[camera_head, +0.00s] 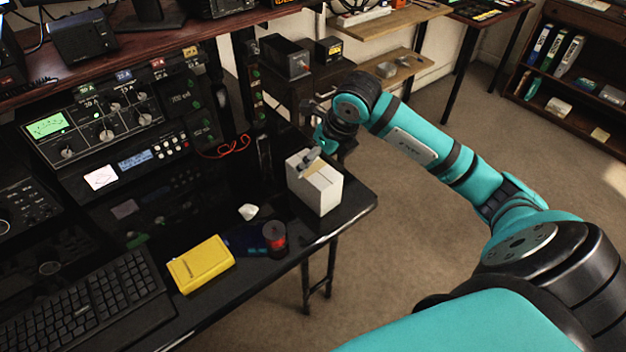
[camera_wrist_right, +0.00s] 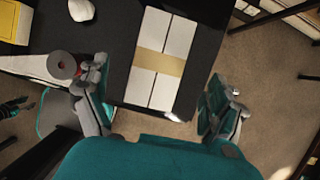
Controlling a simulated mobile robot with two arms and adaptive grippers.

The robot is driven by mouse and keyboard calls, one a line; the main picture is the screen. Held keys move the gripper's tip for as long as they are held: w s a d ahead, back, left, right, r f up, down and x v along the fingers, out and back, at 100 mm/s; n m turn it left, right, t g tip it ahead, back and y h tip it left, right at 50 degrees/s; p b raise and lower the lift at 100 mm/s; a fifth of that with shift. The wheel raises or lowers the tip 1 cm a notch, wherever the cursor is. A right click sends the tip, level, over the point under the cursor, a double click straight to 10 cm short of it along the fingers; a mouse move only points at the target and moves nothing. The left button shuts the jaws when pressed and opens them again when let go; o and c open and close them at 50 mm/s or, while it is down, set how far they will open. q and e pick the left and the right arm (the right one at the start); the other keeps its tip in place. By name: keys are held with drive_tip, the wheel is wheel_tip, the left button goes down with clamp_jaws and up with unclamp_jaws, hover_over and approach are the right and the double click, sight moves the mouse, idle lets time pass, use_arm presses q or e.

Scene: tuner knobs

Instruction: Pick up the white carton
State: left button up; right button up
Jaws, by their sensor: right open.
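The white carton (camera_head: 316,190) stands upright on the black desk near its right end. In the right wrist view the carton (camera_wrist_right: 151,88) shows its pale top with a tan band across the middle. My right gripper (camera_head: 325,143) is at the far side of the carton's top in the head view, and part of a finger overlaps the carton's top edge. In the right wrist view the gripper (camera_wrist_right: 158,100) is open, with one finger on each side of the carton and gaps between. Whether it touches the carton is unclear. My left gripper is not in view.
On the desk (camera_head: 352,205) are a yellow case (camera_head: 201,264), a dark red-banded can (camera_head: 275,240), a small white item (camera_head: 248,211) and a keyboard (camera_head: 85,311). Radio gear (camera_head: 100,123) stands behind at left. Open floor lies right of the desk.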

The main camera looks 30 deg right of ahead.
sight(315, 170)
drive_tip(key=shift+w+f, duration=0.2)
drive_tip(key=shift+f, duration=0.45)
drive_tip(key=shift+w+f, duration=0.1)
drive_tip(key=shift+f, duration=0.2)
drive_tip(key=p+x, duration=0.1)
drive_tip(key=x, duration=0.2)
drive_tip(key=shift+f, duration=0.35)
drive_tip(key=shift+w+a+f, duration=0.1)
drive_tip(key=shift+w+f, duration=0.1)
drive_tip(key=shift+f, duration=0.25)
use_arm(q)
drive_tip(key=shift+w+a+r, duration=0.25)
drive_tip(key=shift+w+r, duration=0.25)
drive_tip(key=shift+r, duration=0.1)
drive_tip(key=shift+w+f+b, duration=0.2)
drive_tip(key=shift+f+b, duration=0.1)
use_arm(e)
drive_tip(key=shift+f, duration=0.25)
drive_tip(key=c, duration=1.2)
